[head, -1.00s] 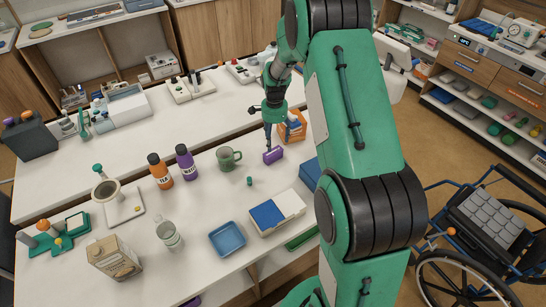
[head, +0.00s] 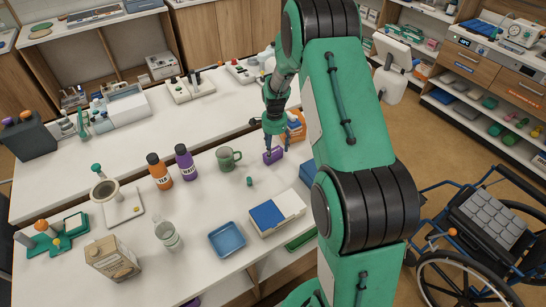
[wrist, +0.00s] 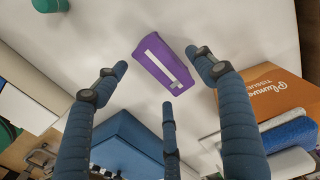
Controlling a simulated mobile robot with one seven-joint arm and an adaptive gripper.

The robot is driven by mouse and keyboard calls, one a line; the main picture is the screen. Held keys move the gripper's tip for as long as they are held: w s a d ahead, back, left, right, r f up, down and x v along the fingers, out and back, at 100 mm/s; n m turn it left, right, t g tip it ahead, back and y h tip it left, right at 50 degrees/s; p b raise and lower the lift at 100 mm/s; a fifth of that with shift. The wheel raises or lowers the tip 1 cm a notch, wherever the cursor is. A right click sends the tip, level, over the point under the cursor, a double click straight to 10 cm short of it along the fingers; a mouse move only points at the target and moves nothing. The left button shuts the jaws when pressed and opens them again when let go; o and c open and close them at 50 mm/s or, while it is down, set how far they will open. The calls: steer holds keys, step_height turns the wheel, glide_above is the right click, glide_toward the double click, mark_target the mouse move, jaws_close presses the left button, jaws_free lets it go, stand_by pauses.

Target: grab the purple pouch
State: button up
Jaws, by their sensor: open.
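The purple pouch (head: 273,155) lies on the white table in the head view, right of a green mug. In the wrist view the purple pouch (wrist: 162,64) shows a white label strip and sits between the fingertips. My gripper (head: 274,143) is just above the pouch, pointing down. Its blue fingers (wrist: 160,75) are spread open around the pouch with nothing held. I cannot tell whether any fingertip touches it.
An orange tissue box (wrist: 262,92) stands close beside the pouch. A blue box (wrist: 128,143) is near one finger. The green mug (head: 228,159), a small green item (head: 249,181) and a white-and-blue case (head: 276,214) are nearby.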

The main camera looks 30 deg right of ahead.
mark_target(274, 153)
steer(key=shift+f+b, duration=0.3)
steer(key=shift+f, duration=1.6)
steer(key=c, duration=1.3)
steer(key=shift+r, duration=0.2)
steer(key=shift+r, duration=0.6)
step_height(274, 153, up, 2)
steer(key=shift+w+r+p, duration=0.1)
steer(key=shift+r+p, duration=0.05)
steer(key=shift+p, duration=0.3)
steer(key=s+a, duration=0.1)
steer(key=s, duration=0.4)
steer(key=s+a+p, duration=0.1)
steer(key=s+a, duration=0.1)
steer(key=s, duration=0.3)
steer(key=s+a+r, duration=0.1)
steer(key=s+a, duration=0.1)
steer(key=s, duration=0.3)
steer(key=shift+s+a+r, duration=0.1)
steer(key=shift+a, duration=0.05)
